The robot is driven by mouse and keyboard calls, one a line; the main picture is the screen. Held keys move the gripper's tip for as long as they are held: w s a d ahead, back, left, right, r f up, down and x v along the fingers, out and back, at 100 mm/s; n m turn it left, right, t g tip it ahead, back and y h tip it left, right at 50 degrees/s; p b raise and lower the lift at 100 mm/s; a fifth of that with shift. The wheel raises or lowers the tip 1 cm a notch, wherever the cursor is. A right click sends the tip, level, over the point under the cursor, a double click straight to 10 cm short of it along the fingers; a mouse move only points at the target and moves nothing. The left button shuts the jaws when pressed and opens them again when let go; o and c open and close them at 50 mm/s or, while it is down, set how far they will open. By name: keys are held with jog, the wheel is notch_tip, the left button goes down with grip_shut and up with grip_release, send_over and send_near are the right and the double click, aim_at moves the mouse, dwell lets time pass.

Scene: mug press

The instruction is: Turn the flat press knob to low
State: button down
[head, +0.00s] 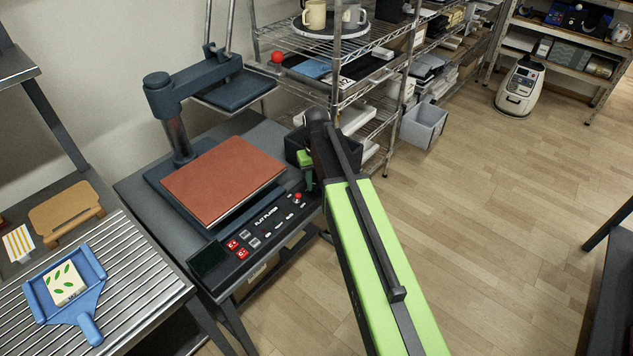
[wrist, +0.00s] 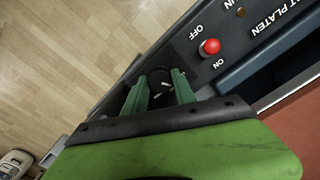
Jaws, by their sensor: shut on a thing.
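The flat press (head: 225,178) stands on a dark table, with a brown platen and a black control panel (head: 262,232) along its front edge. My gripper (head: 306,172) is over the right end of this panel; the arm hides the knob there in the head view. In the wrist view my gripper's green fingers (wrist: 158,90) are shut around a dark round knob (wrist: 160,78) with small pale marks. The knob's setting cannot be read. A red-topped switch (wrist: 209,46) marked OFF and ON is beside it on the panel.
The press's raised upper plate (head: 235,90) hangs behind the platen. A wire shelf (head: 345,45) with mugs and boxes stands behind my gripper.

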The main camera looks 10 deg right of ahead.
aim_at(316, 184)
jog(key=shift+n, duration=1.8)
jog(key=c, duration=1)
grip_release()
jog(key=shift+r, duration=0.1)
notch_tip(316, 184, up, 17)
jog(key=p, duration=1.7)
